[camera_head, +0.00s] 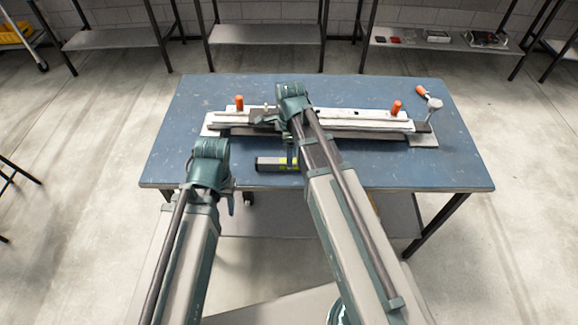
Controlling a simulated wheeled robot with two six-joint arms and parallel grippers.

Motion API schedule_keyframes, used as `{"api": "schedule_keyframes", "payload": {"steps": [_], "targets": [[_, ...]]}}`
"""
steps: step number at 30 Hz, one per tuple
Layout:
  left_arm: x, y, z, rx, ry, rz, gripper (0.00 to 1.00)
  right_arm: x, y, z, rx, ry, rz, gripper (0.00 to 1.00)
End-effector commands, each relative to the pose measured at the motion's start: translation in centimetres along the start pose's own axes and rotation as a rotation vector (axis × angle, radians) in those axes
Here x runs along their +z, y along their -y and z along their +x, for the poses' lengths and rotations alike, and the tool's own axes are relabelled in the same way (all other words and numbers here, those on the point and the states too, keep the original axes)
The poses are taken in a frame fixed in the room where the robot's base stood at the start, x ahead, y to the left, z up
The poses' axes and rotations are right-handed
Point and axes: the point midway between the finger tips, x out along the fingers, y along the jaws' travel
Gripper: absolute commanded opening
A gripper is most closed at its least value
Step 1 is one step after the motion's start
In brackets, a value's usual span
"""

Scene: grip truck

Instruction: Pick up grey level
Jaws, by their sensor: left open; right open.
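The grey level (267,165), a short dark grey bar with yellow-green marks, lies on the blue table (400,170) near its front edge. My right gripper (291,158) is open and points down at the right part of the level, overlapping it in the picture. I cannot tell whether its fingers touch or surround it. The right arm hides what is just to the right of the level. My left gripper (231,203) is open and empty, low at the front edge of the table, left of the level.
A long white clamp fixture (345,122) with orange handles lies along the table behind the level. A clamp with an orange handle (422,91) stands at its right end. The table's front right and left areas are clear. Shelves (265,34) stand along the back wall.

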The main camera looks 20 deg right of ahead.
Motion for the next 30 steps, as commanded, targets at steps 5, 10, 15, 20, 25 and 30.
{"api": "schedule_keyframes", "payload": {"steps": [5,10,15,20,25,30], "targets": [[-0.1,-0.2,2.0,0.000,0.000,0.000,0.50,0.2,0.1,2.0,0.000,0.000,0.000,0.71],[-0.2,-0.4,4.2,0.000,0.000,0.000,0.50,0.3,0.2,4.2,0.000,0.000,0.000,0.71],[-0.3,-0.5,5.1,0.000,0.000,0.000,0.50,0.3,0.2,5.1,0.000,0.000,0.000,0.71],[-0.3,-0.5,4.9,0.000,0.000,0.000,0.50,0.3,0.2,4.9,0.000,0.000,0.000,0.71],[-0.3,-0.5,4.9,0.000,0.000,0.000,0.50,0.3,0.2,4.9,0.000,0.000,0.000,0.51],[-0.3,-0.5,4.9,0.000,0.000,0.000,0.50,0.3,0.2,4.9,0.000,0.000,0.000,0.21]]}}
